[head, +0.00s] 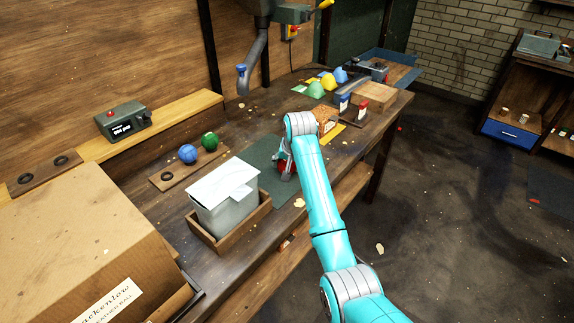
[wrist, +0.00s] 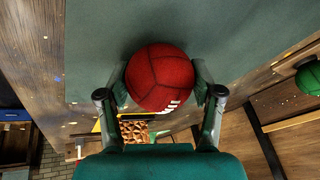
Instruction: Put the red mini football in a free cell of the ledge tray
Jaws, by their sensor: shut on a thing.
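The red mini football (wrist: 160,78), with white laces, sits between the fingers of my gripper (wrist: 160,88) in the wrist view. The fingers are shut on its two sides. In the head view only a bit of the red ball (head: 287,168) shows beside my arm, over the dark green mat (head: 262,160). I cannot tell whether it touches the mat. A brown tray (head: 43,174) lies on the raised wooden ledge at the far left. Its two visible cells, dark rings, look empty. The cardboard box may hide part of it.
A bench board (head: 160,183) holds a blue ball (head: 188,153) and a green ball (head: 210,141), with one empty ring. A lidded grey bin (head: 228,212) in a wooden crate and a big cardboard box (head: 85,250) stand in front. A grey-green device (head: 123,121) sits on the ledge.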

